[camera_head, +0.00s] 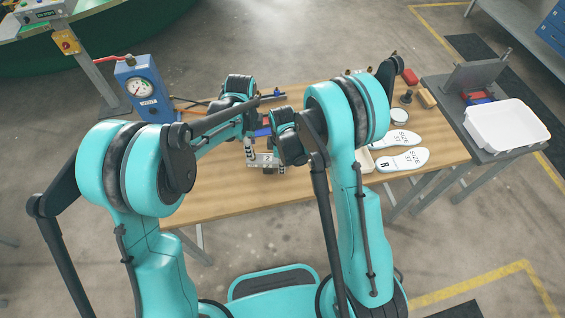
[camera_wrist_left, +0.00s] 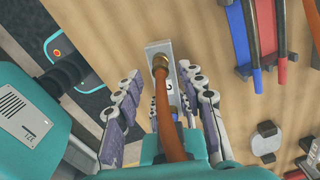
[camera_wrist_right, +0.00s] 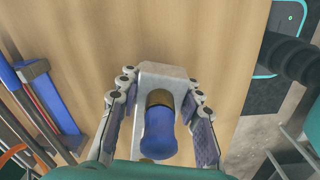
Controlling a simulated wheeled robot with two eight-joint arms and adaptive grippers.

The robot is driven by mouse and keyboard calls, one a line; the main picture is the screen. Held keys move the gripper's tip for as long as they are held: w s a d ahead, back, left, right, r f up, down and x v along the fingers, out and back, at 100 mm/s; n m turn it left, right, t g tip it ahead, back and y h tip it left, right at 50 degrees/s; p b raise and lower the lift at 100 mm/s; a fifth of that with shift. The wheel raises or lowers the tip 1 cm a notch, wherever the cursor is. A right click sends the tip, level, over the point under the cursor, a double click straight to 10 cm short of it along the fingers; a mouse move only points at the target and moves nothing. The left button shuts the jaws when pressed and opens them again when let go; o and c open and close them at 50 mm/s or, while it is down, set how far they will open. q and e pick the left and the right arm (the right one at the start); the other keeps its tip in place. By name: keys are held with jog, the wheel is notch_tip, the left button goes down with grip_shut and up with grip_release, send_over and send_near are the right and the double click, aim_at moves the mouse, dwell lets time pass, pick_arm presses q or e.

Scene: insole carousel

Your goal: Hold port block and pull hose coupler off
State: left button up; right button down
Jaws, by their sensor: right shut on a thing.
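The grey metal port block (camera_head: 262,159) is near the front edge of the wooden table, between my two arms. In the left wrist view, the block (camera_wrist_left: 157,47) carries a brass hose coupler (camera_wrist_left: 160,62) with an orange-brown hose (camera_wrist_left: 166,118) running towards the camera. My left gripper (camera_wrist_left: 162,76) is open, its fingers on either side of the coupler and apart from it. In the right wrist view, my right gripper (camera_wrist_right: 160,80) is shut on the port block (camera_wrist_right: 158,70). A blue hose or cap (camera_wrist_right: 159,132) with a brass collar stands out between its fingers.
A blue gauge box (camera_head: 145,92) stands at the table's left. White insoles (camera_head: 402,160) lie to the right of my right arm. A side table holds a white tray (camera_head: 505,128). Blue and red holders with rods (camera_wrist_left: 262,35) lie near the block.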

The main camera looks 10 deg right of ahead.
pick_arm(q)
jog(key=shift+f, duration=1.25)
jog(key=shift+w, duration=0.1)
grip_shut()
jog(key=shift+r, duration=0.15)
jog(key=shift+r, duration=2.85)
notch_tip(320, 180, up, 7)
